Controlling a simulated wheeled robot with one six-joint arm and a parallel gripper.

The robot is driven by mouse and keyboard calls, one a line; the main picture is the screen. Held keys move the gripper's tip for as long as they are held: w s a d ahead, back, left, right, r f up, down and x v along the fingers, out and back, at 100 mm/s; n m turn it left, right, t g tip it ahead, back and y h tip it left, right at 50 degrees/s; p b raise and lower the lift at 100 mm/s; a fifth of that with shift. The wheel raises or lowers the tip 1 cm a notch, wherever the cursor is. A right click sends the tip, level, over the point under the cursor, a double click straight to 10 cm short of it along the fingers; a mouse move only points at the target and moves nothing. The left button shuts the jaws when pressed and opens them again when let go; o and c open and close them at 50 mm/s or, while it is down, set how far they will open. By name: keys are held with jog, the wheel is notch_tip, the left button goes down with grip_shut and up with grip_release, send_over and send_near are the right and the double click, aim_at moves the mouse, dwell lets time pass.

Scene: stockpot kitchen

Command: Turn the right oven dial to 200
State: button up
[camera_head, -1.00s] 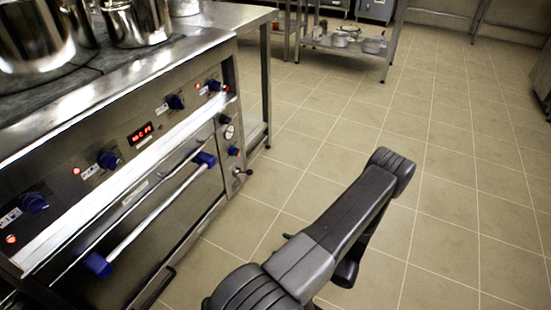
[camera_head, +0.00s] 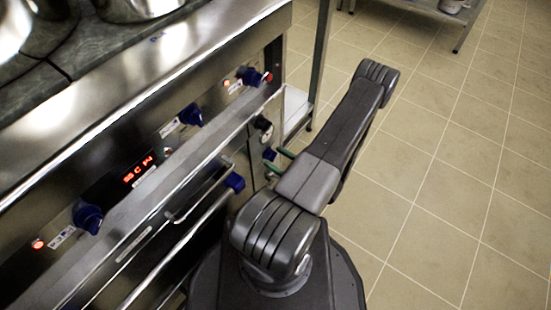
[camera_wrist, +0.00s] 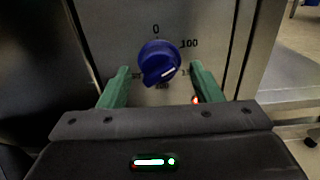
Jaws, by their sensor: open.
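In the wrist view a blue dial (camera_wrist: 159,62) sits on the steel oven front, with printed marks around it. "0" is above it and "100" at upper right; the lower marks are partly hidden or too small to read surely. In the head view the blue dial (camera_head: 269,154) is on the right column of the range, with my green fingertips (camera_head: 280,160) close by.
More blue dials (camera_head: 88,217) line the upper panel, around a red display (camera_head: 138,168). An oven door handle (camera_head: 178,258) runs below. Pots stand on the cooktop. A steel table leg (camera_head: 321,65) is just past the range. The tiled floor (camera_head: 440,190) at right is clear.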

jog(key=shift+w+a, duration=0.15)
jog(key=shift+a, duration=0.2)
jog(key=c, duration=1)
